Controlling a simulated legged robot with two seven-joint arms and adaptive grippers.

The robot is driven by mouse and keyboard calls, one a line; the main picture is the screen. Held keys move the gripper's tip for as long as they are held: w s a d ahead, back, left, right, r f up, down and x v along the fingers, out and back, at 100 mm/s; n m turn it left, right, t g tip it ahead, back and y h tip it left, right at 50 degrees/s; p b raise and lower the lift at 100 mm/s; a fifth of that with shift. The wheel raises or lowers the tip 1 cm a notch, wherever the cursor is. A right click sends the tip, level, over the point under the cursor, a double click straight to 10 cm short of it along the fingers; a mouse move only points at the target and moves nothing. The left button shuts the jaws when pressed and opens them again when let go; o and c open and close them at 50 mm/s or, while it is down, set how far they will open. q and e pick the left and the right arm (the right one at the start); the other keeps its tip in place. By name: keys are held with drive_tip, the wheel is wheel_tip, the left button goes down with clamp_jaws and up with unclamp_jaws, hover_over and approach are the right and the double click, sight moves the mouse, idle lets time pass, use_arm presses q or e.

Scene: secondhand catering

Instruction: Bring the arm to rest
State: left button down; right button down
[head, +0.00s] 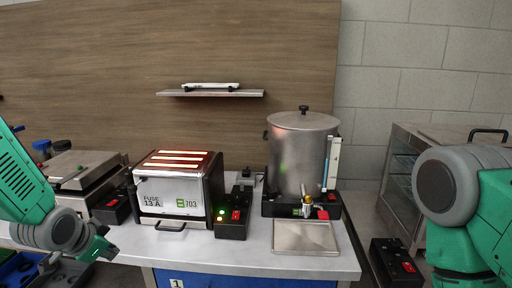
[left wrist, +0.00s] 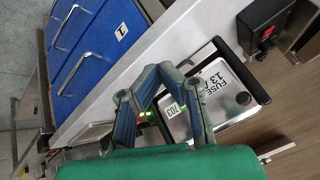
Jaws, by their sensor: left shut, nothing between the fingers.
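My left arm (head: 25,180), green with a grey wrist joint, comes in from the left edge of the head view. Its left gripper (head: 98,246) is low in front of the counter, left of the toaster (head: 172,204). In the left wrist view the fingers of the left gripper (left wrist: 155,76) meet at their tips, shut and empty, with the toaster (left wrist: 196,102) beyond them. My right arm (head: 470,200) shows at the right edge of the head view. Its gripper is out of view.
The toaster's slots glow on the white counter (head: 255,250). A steel urn (head: 298,155) with a tap stands right of it, behind a metal tray (head: 305,238). A contact grill (head: 85,168) is at left, a glass-fronted cabinet (head: 402,150) at right. Blue drawers (left wrist: 95,45) are below the counter.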

use_arm(q)
drive_tip(key=s+d+f+n+g+b, duration=0.2)
drive_tip(key=s+f, duration=0.5)
drive_tip(key=f, duration=0.3)
drive_tip(key=s+d+f+n+g+b, duration=0.1)
drive_tip(key=s+d+f+b, duration=0.1)
drive_tip(key=s+f, duration=0.65)
drive_tip(key=s+d+f+n+g+b, duration=0.1)
drive_tip(key=s+f+g+b, duration=0.1)
drive_tip(key=s+f, duration=0.4)
drive_tip(key=s+d+f+n+g+b, duration=0.1)
drive_tip(key=s+f, duration=0.5)
drive_tip(key=s, duration=0.6)
drive_tip(key=shift+f+n+g+b, duration=0.4)
drive_tip(key=shift+n+b, duration=0.3)
drive_tip(key=shift+b, duration=0.1)
